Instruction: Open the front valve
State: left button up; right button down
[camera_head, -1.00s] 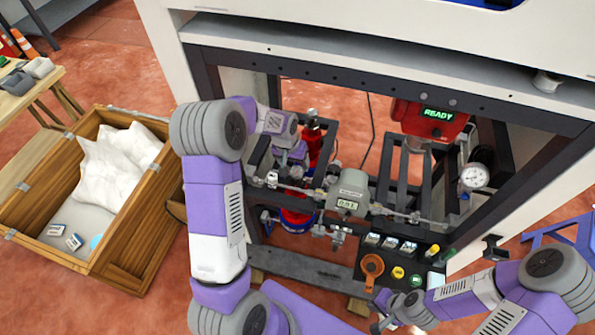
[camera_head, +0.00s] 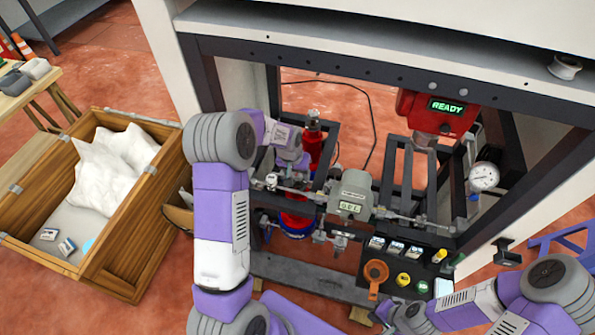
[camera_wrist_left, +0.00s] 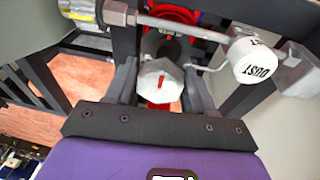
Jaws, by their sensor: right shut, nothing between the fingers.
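A grey faceted knob (camera_wrist_left: 158,82) with a red mark, possibly the front valve, shows in the left wrist view. My left gripper (camera_wrist_left: 160,88) has its two dark fingers on either side of it. I cannot tell whether they press on it. In the head view my left gripper (camera_head: 298,166) is at the left of the pipe assembly, beside a red cylinder (camera_head: 314,148), and the knob is hard to make out there. My right gripper (camera_head: 388,312) is shut and empty near the bottom edge, below the control panel; its fingertips are partly unclear.
A white cylinder labelled DUST (camera_wrist_left: 252,60) sits right of the knob. A grey meter (camera_head: 349,195) is on the pipe line. An orange knob (camera_head: 376,271) is on the black panel. A red READY unit (camera_head: 436,112) hangs above. A wooden crate (camera_head: 118,225) stands left.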

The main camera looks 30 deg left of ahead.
pick_arm(q)
jog(key=c, duration=0.5)
jog(key=shift+o, duration=0.2)
jog(key=shift+n+y, duration=0.4)
jog(key=shift+n, duration=1.3)
jog(key=shift+p, duration=0.3)
jog(key=shift+d+n+p, duration=0.1)
jog(key=shift+n+p, duration=0.35)
jog(key=shift+n, duration=0.65)
jog(key=shift+n+y, duration=0.3)
jog(key=shift+n, duration=0.4)
